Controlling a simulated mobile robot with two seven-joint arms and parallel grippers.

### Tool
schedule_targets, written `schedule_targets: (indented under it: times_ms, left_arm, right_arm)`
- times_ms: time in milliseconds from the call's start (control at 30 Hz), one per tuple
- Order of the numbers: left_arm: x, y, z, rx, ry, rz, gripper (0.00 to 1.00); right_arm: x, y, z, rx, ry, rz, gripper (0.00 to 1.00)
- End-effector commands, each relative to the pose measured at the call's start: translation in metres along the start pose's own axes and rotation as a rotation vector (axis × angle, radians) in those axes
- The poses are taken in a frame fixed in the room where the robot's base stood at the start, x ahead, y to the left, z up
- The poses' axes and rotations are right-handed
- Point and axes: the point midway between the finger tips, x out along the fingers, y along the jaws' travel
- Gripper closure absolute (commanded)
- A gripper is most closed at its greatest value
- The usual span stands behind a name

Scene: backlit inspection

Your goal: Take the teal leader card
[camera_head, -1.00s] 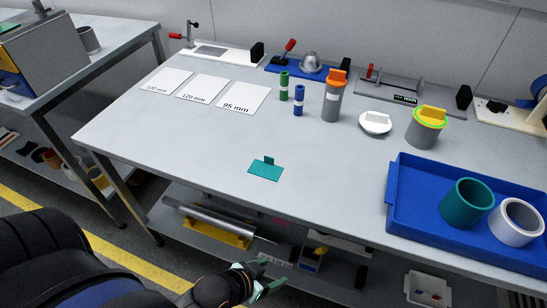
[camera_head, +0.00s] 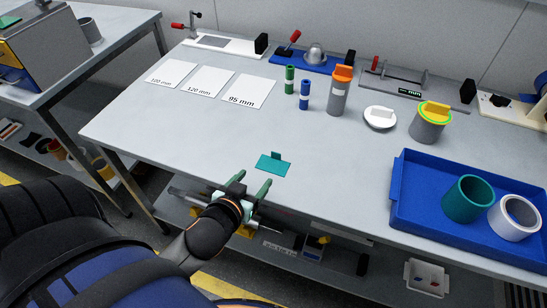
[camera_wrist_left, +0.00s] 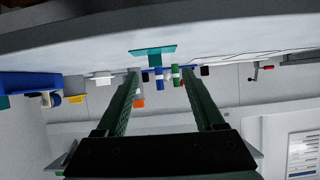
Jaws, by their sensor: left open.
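The teal leader card (camera_head: 272,166) lies flat near the front edge of the grey table, with a small upright tab at its back edge. In the left wrist view the card (camera_wrist_left: 153,50) shows beyond the fingers, near the top. My left gripper (camera_head: 250,184) is open and empty at the table's front edge, just left of and nearer than the card, not touching it. In the left wrist view its two green fingers (camera_wrist_left: 160,85) are spread apart. My right gripper is not in view.
A blue tray (camera_head: 396,196) with a teal ring (camera_head: 467,199) and a white ring (camera_head: 514,217) stands at right. The table around the card is clear.

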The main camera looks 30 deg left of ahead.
Motion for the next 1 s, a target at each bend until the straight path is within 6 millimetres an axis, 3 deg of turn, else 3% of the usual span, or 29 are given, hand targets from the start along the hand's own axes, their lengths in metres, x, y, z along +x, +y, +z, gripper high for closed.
schedule_targets:
  times_ms: [233,600,867,1000]
  left_arm:
    - [0.01,0.004,-0.014,-0.017,0.086,0.03,0.3]
    - [0.065,0.006,-0.018,-0.016,0.085,0.03,0.3]
    - [0.081,0.007,-0.019,-0.018,0.082,0.03,0.3]
    - [0.098,0.009,-0.023,-0.016,0.083,0.029,0.3]
  right_arm:
    - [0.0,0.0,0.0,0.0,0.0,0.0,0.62]
    - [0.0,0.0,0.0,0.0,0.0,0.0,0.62]
    - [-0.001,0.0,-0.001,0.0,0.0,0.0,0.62]
    - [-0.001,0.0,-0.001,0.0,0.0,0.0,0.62]
